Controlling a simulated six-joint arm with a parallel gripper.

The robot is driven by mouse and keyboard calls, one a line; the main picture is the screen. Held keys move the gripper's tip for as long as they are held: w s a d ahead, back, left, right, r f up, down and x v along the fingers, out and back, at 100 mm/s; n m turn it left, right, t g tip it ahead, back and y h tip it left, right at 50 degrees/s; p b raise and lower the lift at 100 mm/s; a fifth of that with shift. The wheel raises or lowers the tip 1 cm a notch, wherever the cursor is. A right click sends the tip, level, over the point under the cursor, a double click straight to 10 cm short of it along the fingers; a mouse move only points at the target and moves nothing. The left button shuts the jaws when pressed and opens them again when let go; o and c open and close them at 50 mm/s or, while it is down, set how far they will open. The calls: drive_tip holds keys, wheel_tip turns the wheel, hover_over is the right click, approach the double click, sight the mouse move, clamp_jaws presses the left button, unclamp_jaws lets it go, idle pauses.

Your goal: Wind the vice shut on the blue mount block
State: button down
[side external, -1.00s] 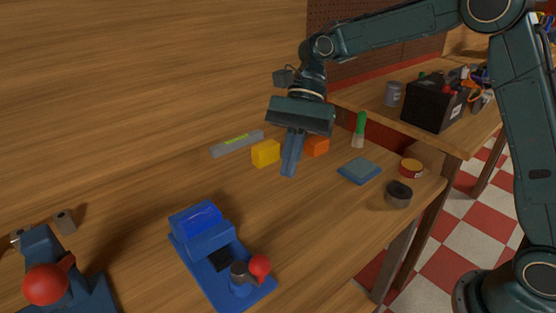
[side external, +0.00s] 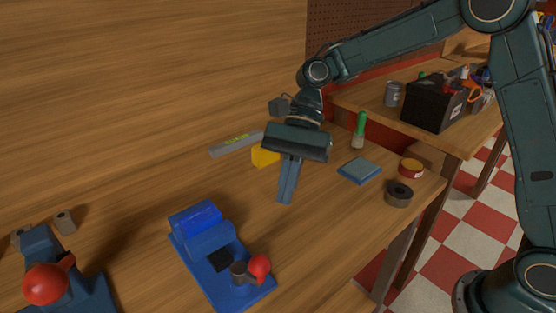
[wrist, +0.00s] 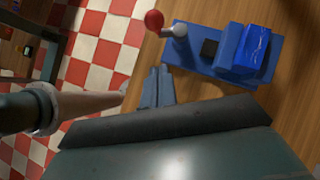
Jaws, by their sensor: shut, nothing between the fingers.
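The blue vice (side external: 222,287) lies on the wooden bench, left of and nearer than my gripper in the side view; it also shows in the wrist view (wrist: 192,58). The brighter blue mount block (side external: 203,214) sits at its far end, between or against the jaws; I cannot tell whether they touch it. In the wrist view the block (wrist: 258,45) is at the right. The vice's crank has a red ball knob (side external: 260,266), also at the top of the wrist view (wrist: 154,20). My gripper (side external: 285,201) is shut and empty above the bench, apart from the knob.
A second dark blue device with a red ball (side external: 46,284) stands at the left. Behind my gripper are a yellow block (side external: 264,156), a level (side external: 236,144) and a green-handled brush (side external: 360,130). A blue-grey pad (side external: 360,171) and a dark ring (side external: 398,194) lie to the right.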

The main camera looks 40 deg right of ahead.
drive_tip(key=s+a+f, duration=0.3)
drive_tip(key=a+f, duration=0.1)
drive_tip(key=a, duration=0.2)
drive_tip(key=shift+s+a+f, duration=0.15)
drive_tip(key=shift+s+f, duration=0.1)
drive_tip(key=shift+f, duration=0.05)
